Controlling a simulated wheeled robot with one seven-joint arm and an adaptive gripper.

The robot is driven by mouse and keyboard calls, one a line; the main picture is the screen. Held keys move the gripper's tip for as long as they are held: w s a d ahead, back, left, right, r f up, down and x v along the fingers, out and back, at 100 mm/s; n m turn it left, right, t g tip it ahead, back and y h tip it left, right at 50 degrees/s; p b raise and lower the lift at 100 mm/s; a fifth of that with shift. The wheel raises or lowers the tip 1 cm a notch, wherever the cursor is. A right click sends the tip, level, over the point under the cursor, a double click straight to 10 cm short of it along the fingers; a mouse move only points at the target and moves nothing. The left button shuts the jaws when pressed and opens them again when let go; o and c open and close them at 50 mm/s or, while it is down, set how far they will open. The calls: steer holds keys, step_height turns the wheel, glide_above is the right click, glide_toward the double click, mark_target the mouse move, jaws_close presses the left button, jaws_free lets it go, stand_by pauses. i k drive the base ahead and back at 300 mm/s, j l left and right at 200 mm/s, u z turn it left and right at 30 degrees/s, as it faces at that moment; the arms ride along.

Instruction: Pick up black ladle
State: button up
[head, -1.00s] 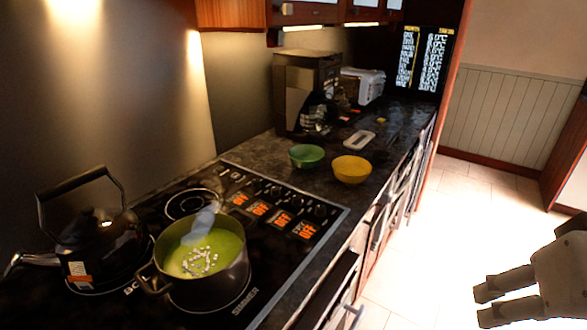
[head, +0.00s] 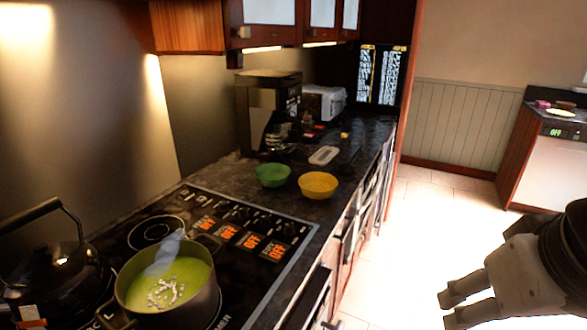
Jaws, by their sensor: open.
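I cannot make out a black ladle clearly in the head view. A dark pot (head: 207,309) of green soup with white bits stands on the stove at the lower left. A blurred blue-grey shape (head: 165,254) rises from the soup; I cannot tell whether it is steam or a utensil. My gripper (head: 450,309) is at the lower right, open and empty, over the pale floor. It is well to the right of the stove and touches nothing.
A black kettle (head: 55,268) stands left of the pot. A green bowl (head: 273,176), a yellow bowl (head: 318,186) and a white container (head: 324,155) sit farther along the counter, before a coffee machine (head: 262,110). The floor (head: 425,225) right of the counter is clear.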

mark_target(344, 171)
steer(key=i+l+z, duration=0.3)
steer(key=i+z, duration=0.35)
steer(key=i+u, duration=0.1)
steer(key=i, duration=0.35)
steer(key=i+l+u, duration=0.1)
steer(key=i, duration=0.35)
steer(key=i+l, duration=0.25)
steer(key=i, duration=0.2)
steer(key=i+l+u, duration=0.1)
steer(key=i+u, duration=0.3)
steer(key=i+l+u, duration=0.2)
steer(key=u, duration=0.15)
steer(key=i+l+u, duration=0.25)
steer(key=u, duration=0.15)
